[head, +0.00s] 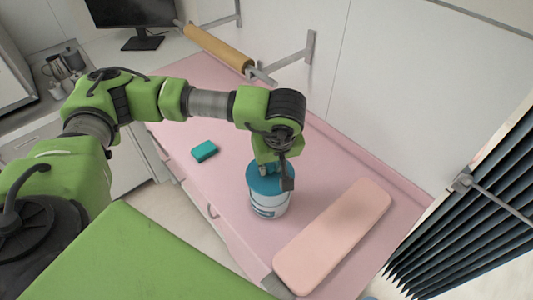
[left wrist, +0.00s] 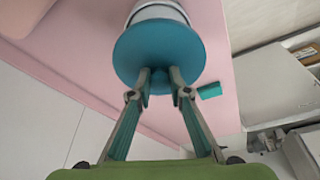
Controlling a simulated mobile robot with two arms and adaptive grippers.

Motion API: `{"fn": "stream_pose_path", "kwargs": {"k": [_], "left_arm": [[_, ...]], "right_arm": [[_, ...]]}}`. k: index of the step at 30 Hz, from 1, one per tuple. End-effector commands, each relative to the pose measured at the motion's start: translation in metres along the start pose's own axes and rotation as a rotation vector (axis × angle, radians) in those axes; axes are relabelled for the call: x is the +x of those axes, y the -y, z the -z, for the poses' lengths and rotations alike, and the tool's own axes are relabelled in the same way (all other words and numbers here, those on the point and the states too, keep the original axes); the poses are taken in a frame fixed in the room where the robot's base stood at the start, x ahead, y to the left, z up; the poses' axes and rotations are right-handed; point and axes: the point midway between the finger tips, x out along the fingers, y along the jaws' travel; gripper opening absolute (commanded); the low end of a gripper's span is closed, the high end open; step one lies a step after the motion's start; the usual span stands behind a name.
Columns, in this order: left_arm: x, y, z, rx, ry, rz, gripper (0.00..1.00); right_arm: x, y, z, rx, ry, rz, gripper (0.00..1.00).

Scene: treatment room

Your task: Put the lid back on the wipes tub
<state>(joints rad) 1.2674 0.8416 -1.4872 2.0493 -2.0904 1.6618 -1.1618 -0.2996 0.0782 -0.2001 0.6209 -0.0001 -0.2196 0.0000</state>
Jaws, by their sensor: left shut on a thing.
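The wipes tub (head: 270,209) is white with a blue label and stands upright on the pink counter. The round teal lid (head: 257,184) is at the top of the tub, under my left gripper (head: 273,172). The white tub (left wrist: 158,13) shows just past the lid's edge. The lid looks roughly centred over the tub; I cannot tell whether it is fully seated. My right gripper is not in view.
A small teal box (head: 204,151) lies on the pink counter (head: 230,180) left of the tub. A flat pink pad (head: 333,236) lies to its right. Counter between box and tub is clear.

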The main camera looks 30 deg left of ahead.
Motion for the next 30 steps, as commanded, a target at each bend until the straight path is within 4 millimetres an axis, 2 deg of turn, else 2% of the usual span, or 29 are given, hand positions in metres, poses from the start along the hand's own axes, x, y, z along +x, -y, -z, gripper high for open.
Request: {"fn": "stream_pose_path", "kwargs": {"k": [8, 19, 24, 30], "left_arm": [[0.009, 0.000, -0.004, 0.003, 0.001, 0.000, 0.00], [0.042, 0.000, -0.014, 0.003, 0.002, 0.000, 0.00], [0.057, 0.000, -0.019, 0.002, 0.000, -0.001, 0.00], [0.062, 0.000, -0.020, 0.002, 0.000, 0.000, 0.00]], "right_arm": [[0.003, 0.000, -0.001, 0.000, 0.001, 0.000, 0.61], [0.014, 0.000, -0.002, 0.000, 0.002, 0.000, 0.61], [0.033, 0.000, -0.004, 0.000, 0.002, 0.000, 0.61], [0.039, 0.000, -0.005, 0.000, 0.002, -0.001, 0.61]]}}
